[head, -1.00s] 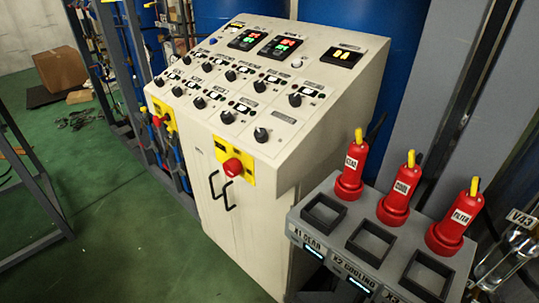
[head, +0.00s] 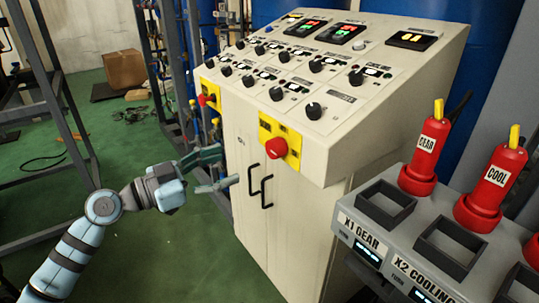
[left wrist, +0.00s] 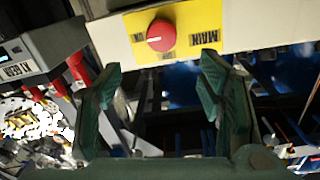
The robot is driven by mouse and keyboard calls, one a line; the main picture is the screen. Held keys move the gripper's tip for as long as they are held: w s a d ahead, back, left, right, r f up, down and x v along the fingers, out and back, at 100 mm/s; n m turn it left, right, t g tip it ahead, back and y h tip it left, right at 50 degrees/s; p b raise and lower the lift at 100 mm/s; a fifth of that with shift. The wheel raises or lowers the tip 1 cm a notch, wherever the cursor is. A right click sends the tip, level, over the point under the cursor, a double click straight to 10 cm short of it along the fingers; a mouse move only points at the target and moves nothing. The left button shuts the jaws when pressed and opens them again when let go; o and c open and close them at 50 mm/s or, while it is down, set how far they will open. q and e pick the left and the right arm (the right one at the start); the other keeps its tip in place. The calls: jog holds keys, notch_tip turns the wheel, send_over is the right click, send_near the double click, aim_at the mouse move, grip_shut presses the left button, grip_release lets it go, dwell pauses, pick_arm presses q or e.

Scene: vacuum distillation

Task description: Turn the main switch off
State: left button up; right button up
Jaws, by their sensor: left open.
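The main switch is a red round knob (head: 276,149) on a yellow plate (head: 293,151) at the front right of the cream control cabinet. In the left wrist view the red knob (left wrist: 161,35) and its yellow plate (left wrist: 182,24), lettered MAIN, show at the top, ahead of my fingers. My left gripper (head: 227,169) is open and empty, left of the knob and a little lower, in front of the cabinet doors. Its two green fingers (left wrist: 163,78) stand wide apart in the left wrist view, and neither touches the knob. My right gripper is not in view.
A second red knob on a yellow plate (head: 208,97) sits at the cabinet's left end. Black door handles (head: 255,187) stick out below the main switch. A grey rack (head: 394,208) with red plugs stands at right. Green floor (head: 150,265) lies open at left.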

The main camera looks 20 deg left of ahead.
aim_at(270, 149)
pick_arm(q)
jog(key=p+x, duration=0.2)
jog(key=x, duration=1.1)
jog(key=shift+w, duration=0.1)
jog(key=shift+a, duration=0.1)
jog(key=c, duration=1.1)
jog(key=shift+c, duration=0.2)
